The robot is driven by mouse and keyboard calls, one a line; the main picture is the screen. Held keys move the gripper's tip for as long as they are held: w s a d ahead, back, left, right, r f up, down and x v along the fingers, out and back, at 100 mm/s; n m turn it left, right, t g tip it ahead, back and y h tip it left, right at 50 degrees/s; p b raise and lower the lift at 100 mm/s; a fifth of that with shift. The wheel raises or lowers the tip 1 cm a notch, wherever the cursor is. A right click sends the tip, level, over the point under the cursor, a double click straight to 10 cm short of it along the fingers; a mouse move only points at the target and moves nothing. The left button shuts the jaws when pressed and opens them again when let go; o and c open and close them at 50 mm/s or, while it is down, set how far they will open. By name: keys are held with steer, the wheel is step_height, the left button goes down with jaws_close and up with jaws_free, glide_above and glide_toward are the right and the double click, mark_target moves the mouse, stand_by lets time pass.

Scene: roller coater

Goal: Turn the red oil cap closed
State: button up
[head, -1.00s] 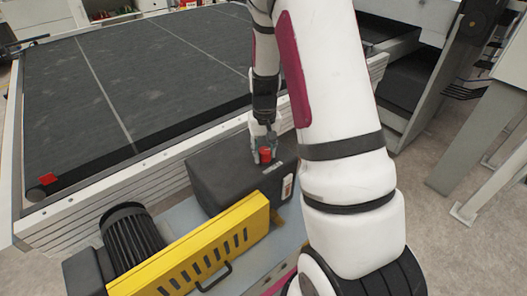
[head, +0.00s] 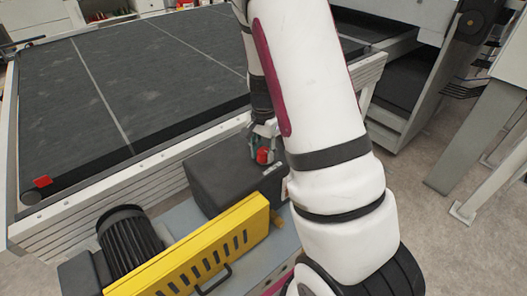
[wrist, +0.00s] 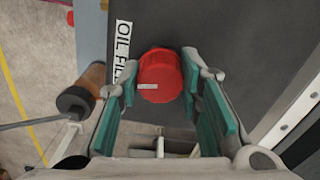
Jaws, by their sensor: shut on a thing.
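The red oil cap (head: 263,157) sits on top of the dark grey box (head: 218,180) beside the conveyor. In the wrist view the cap (wrist: 160,76) is round and ribbed, with a short pale mark on its face. My gripper (wrist: 161,84) has its teal-padded fingers on either side of the cap and is shut on it. In the head view my gripper (head: 264,148) comes down on the cap from above, and my arm hides part of the box's right side. An "OIL FILL" label (wrist: 123,45) lies left of the cap, partly covered by a finger.
A yellow slotted guard (head: 205,250) and a ribbed black motor (head: 133,240) stand in front of the box. The wide dark conveyor belt (head: 130,90) lies behind it. A brown and black cylindrical part (wrist: 82,92) is left of my gripper in the wrist view.

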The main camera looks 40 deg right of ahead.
mark_target(264, 150)
steer(key=shift+m, duration=1.1)
steer(key=o, duration=1.1)
steer(key=shift+o, duration=0.2)
steer(key=shift+r, duration=0.1)
step_height(264, 150, up, 12)
